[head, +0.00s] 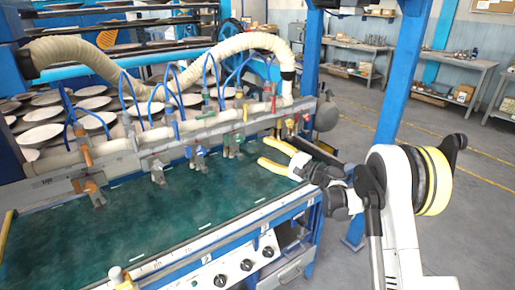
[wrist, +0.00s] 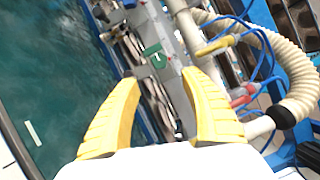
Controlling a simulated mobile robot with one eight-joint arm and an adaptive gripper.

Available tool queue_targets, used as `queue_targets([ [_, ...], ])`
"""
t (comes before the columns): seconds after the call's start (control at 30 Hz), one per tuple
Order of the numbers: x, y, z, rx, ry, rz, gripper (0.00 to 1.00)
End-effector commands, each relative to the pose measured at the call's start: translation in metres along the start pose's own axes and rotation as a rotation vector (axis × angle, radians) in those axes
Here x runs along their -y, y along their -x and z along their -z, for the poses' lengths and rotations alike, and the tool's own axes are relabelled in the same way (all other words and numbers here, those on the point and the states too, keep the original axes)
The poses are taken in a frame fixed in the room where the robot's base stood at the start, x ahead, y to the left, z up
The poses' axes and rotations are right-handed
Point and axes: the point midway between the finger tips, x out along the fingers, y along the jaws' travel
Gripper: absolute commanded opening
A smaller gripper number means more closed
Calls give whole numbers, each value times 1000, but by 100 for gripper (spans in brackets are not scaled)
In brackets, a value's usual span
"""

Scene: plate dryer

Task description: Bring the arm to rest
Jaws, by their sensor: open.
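My gripper (head: 276,156) has yellow fingers and shows at the end of my white arm in the head view. It is open, with nothing between the fingers. It is above the right end of the green conveyor belt (head: 190,205), close to the row of nozzles. In the wrist view my gripper (wrist: 160,80) also has its two fingers spread apart, with machine parts seen beyond them. The belt (wrist: 60,70) fills the left of that view.
A grey pipe bar (head: 160,137) with colored valves and blue tubes spans the belt. A cream corrugated hose (head: 220,45) arches over it. A blue post (head: 402,75) rises close behind my arm. Open floor (head: 475,200) lies at right.

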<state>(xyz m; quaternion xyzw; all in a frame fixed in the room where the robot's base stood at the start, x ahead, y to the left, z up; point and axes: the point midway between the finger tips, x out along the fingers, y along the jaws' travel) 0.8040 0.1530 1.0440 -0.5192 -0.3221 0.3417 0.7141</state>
Motion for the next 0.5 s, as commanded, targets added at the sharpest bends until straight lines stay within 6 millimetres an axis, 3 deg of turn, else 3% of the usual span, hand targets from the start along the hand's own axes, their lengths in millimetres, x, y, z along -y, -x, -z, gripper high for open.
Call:
queue_targets([
  [0.33, 1, 1, -2, -1, 4, -5, 53],
  [0.5, 17, 3, -23, -20, 69, -97, 53],
])
